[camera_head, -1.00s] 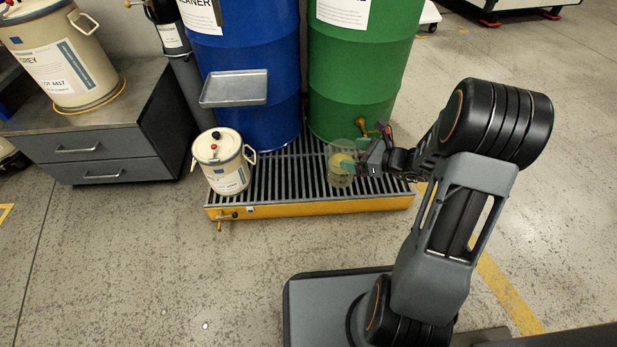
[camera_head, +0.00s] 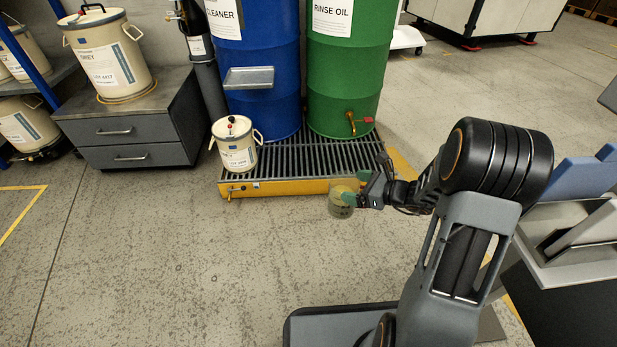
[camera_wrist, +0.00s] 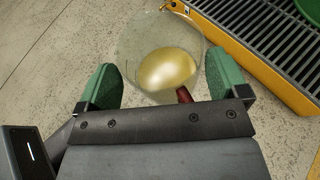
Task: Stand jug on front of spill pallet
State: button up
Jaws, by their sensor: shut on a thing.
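A clear jug (camera_head: 339,205) with yellowish liquid in it is held between the green fingertips of my gripper (camera_head: 354,189). In the wrist view the round jug (camera_wrist: 133,42) fills the gap between both fingers of my gripper (camera_wrist: 160,72), and I look down into it. The jug is just off the front edge of the spill pallet (camera_head: 290,187), near its right end, and appears to be over bare floor. The pallet (camera_wrist: 262,72) is at the upper right in the wrist view. Its exact height cannot be told.
A cream canister (camera_head: 236,150) stands on the pallet's front left. A blue drum (camera_head: 265,105) and a green drum (camera_head: 345,85) stand behind, the green one with a brass tap (camera_head: 350,122). The front grate between the canister and right end is clear. A drawer cabinet (camera_head: 130,140) is left.

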aim_at(307, 166)
jog(key=u, duration=1.05)
jog(key=i, duration=1.7)
jog(key=z, duration=0.7)
